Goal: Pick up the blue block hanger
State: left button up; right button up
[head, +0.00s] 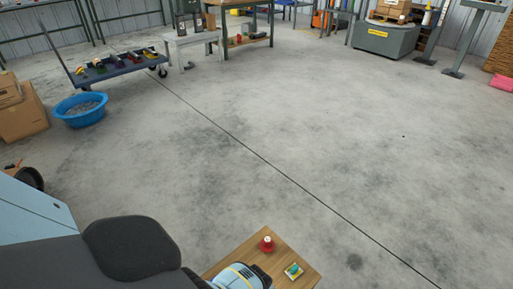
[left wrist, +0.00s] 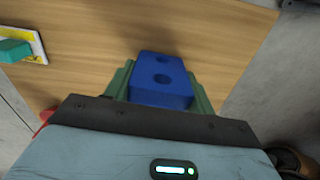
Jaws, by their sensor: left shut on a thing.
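In the head view the tabletop (head: 238,252) is at the bottom edge, and the block is hidden there behind my own arm. My right gripper is in neither view.
A teal piece on a yellow and white base (head: 293,271) and a red round piece (head: 267,245) sit on the same tabletop. A blue tub (head: 80,118), cardboard boxes (head: 25,115) and a dark cart (head: 115,68) stand at the far left. The middle floor is clear.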

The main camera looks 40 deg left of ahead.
pick_arm(q)
jog(key=shift+c, duration=0.4)
jog(key=shift+r, duration=0.2)
jog(key=shift+w+r+p, duration=0.1)
jog(key=shift+r+p, duration=1.75)
jog(key=s+d+p, duration=0.4)
jog(key=s+d, duration=0.6)
jog(key=s, duration=0.2)
jog(key=shift+s+d+r, duration=0.15)
jog(key=shift+d+r, duration=0.05)
jog(key=shift+r, duration=0.25)
